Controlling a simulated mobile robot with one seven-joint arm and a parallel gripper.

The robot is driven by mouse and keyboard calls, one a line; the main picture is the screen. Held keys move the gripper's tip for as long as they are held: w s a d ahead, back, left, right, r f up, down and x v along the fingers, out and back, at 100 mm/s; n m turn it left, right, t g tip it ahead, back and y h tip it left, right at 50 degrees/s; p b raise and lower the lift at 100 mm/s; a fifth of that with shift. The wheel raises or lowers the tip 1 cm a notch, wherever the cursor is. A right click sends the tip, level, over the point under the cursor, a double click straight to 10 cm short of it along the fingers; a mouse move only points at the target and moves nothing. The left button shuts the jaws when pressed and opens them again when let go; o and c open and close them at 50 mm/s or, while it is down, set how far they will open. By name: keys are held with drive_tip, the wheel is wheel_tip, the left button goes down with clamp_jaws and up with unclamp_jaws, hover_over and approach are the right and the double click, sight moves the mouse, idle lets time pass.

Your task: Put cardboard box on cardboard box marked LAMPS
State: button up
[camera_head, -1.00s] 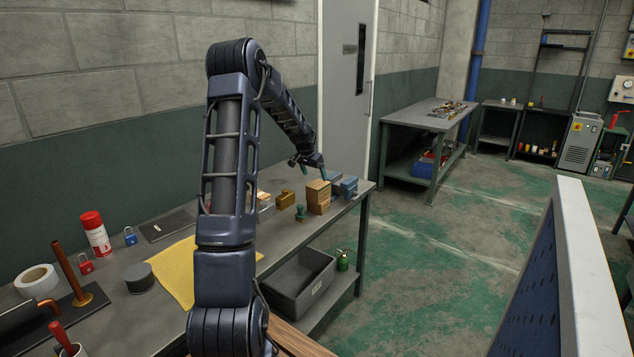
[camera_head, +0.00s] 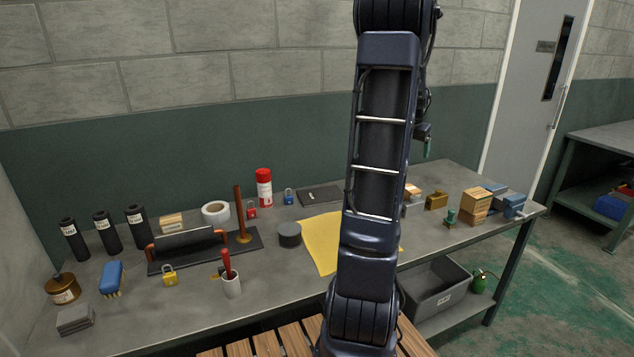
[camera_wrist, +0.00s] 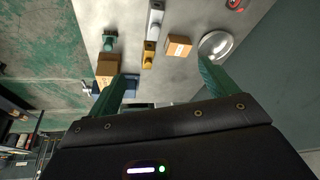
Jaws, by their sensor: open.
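Another small cardboard box (camera_head: 172,222) sits at the back left of the bench. I cannot read LAMPS on any of them. My gripper (camera_wrist: 163,68) is open and empty above the bench; its green finger shows in the head view (camera_head: 427,148).
A brass block (camera_head: 436,201), a green stamp-like piece (camera_head: 451,218) and a blue vice-like thing (camera_head: 512,203) surround the stack. A yellow cloth (camera_head: 320,243) covers mid-bench; a grey bin (camera_head: 434,290) is below.

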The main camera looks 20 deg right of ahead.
drive_tip(key=s+a+r+n+t+y, duration=0.1)
drive_tip(key=a+r+n, duration=0.1)
drive_tip(key=a, duration=0.8)
drive_tip(key=s+a+r+n, duration=0.2)
drive_tip(key=a, duration=0.7)
drive_tip(key=s+a+r+n+t+y, duration=0.1)
drive_tip(key=a+r+n, duration=0.15)
drive_tip(key=a, duration=0.75)
drive_tip(key=s+a+f+n+y, duration=0.1)
drive_tip(key=s+a+n, duration=0.5)
drive_tip(key=s+a, duration=0.9)
drive_tip(key=shift+a+f, duration=0.7)
drive_tip(key=shift+a, duration=0.5)
drive_tip(key=shift+n, duration=0.25)
